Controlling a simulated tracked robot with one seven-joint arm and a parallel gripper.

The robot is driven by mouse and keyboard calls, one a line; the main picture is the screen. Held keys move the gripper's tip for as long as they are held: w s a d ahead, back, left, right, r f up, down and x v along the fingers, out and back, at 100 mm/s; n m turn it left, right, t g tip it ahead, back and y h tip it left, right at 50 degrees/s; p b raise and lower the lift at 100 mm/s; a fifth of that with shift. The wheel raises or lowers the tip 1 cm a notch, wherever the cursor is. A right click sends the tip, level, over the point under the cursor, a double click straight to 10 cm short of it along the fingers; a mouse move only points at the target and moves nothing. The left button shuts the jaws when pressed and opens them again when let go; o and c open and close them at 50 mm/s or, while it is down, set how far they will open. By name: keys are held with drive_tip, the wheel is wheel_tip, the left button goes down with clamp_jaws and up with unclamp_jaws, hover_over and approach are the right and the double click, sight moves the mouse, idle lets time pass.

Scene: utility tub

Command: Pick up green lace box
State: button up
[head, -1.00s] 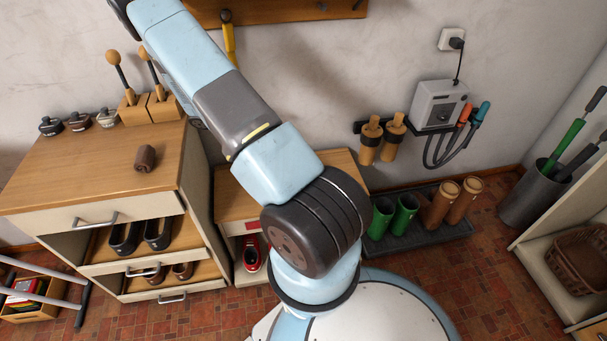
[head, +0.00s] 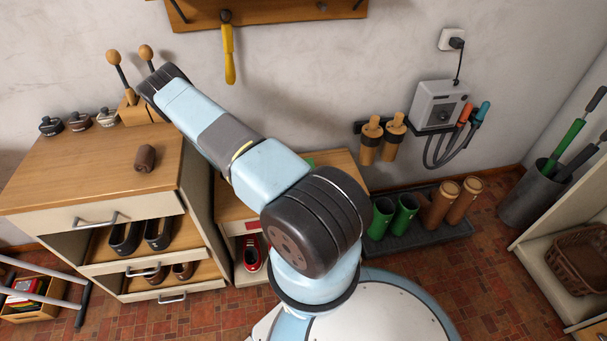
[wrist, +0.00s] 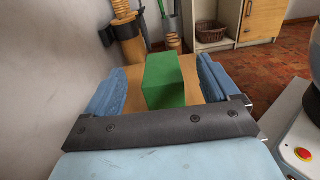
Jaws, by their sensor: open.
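The green lace box (wrist: 165,82) is a plain green block standing on a wooden top. In the wrist view it is between the two blue fingers of my gripper (wrist: 160,66), with a gap on each side. My gripper is open and empty. In the head view only a small green sliver of the box (head: 309,162) shows past my arm. My gripper is hidden behind my arm there.
The low wooden cabinet (head: 339,169) stands against the wall. Brown-handled brushes (head: 371,133) hang to its right, and a boot tray (head: 420,237) lies on the floor. A taller drawer unit (head: 100,165) stands left. A yellow-handled tool (head: 228,55) hangs above.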

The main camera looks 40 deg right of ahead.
drive_tip(key=s+d+f, duration=0.3)
drive_tip(key=s+d, duration=0.1)
drive_tip(key=d, duration=0.2)
drive_tip(key=shift+s+f, duration=0.15)
drive_tip(key=shift+f, duration=0.15)
idle(0.3)
drive_tip(key=c, duration=1.4)
drive_tip(key=shift+r, duration=0.15)
